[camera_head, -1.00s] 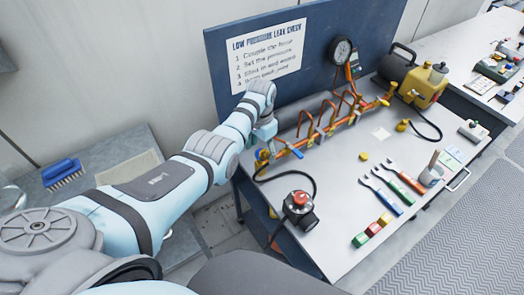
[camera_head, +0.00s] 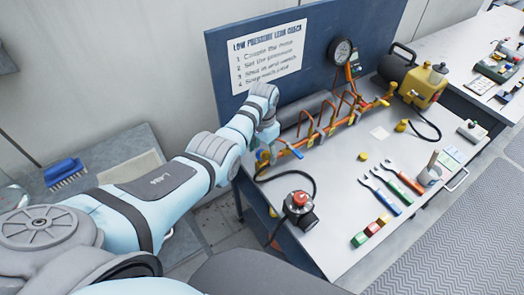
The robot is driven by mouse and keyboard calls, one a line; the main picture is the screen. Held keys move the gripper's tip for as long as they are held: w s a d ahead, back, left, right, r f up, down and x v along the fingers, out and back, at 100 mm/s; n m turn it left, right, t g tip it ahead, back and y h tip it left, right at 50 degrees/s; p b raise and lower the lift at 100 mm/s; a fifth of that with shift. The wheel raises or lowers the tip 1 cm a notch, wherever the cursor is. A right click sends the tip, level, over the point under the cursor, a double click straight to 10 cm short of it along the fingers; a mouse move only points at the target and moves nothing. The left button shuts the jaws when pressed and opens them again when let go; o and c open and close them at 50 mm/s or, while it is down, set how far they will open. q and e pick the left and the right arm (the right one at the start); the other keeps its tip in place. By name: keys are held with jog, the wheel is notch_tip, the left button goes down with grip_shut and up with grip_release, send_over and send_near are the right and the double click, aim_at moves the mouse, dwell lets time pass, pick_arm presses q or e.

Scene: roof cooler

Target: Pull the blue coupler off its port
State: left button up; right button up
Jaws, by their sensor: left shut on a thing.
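The copper pipe rig (camera_head: 320,125) stands along the back of the grey workbench (camera_head: 340,235). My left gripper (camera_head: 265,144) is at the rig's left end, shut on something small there. A bit of blue, apparently the blue coupler (camera_head: 262,156), shows just below and left of the gripper at the pipe's end. The gripper and wrist hide most of that end, so I cannot tell whether the coupler still sits on its port. A black hose (camera_head: 298,174) runs from this end toward a black device with a red knob (camera_head: 299,199). My right gripper is not in view.
A round gauge (camera_head: 342,51) stands behind the rig, in front of a blue panel with a white instruction sheet (camera_head: 268,54). A yellow pump (camera_head: 424,86) is at the right end. Wrenches (camera_head: 388,192) and coloured blocks (camera_head: 371,231) lie at the front right. The bench's middle is mostly clear.

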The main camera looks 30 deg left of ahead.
pick_arm(q)
jog(key=shift+a, duration=0.1)
jog(key=shift+p, duration=0.35)
jog(key=shift+d, duration=0.2)
jog(key=shift+o, duration=0.5)
jog(key=c, duration=1.2)
jog(key=o, duration=1.3)
jog(key=shift+o, duration=0.8)
jog(key=shift+a+f, duration=0.1)
